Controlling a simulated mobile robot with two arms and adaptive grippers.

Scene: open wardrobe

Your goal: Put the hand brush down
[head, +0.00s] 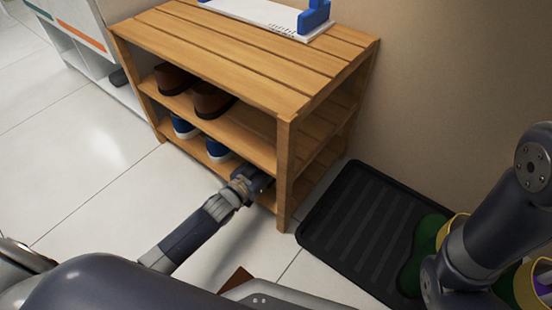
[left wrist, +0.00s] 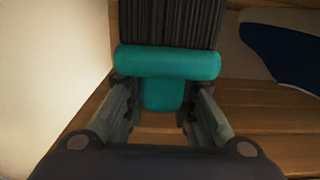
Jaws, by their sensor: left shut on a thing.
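The hand brush (left wrist: 168,62) shows in the left wrist view, with a teal body and dark, ribbed bristles pointing away from me. My left gripper (left wrist: 162,95) is shut on its teal part, one finger on each side. In the head view my left gripper (head: 258,182) reaches into the lower level of the wooden shoe rack (head: 285,150), near its front right post. The brush is hidden there. In the wrist view the brush is low over or on the wooden shelf (left wrist: 265,120); I cannot tell if it touches. My right gripper is not in view.
Brown shoes (head: 210,98) stand on the middle shelf and blue shoes (head: 217,149) on the lower shelf, left of my gripper. A white board with blue parts (head: 270,17) lies on top. A black tray (head: 345,225) with green boots (head: 425,245) is at right.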

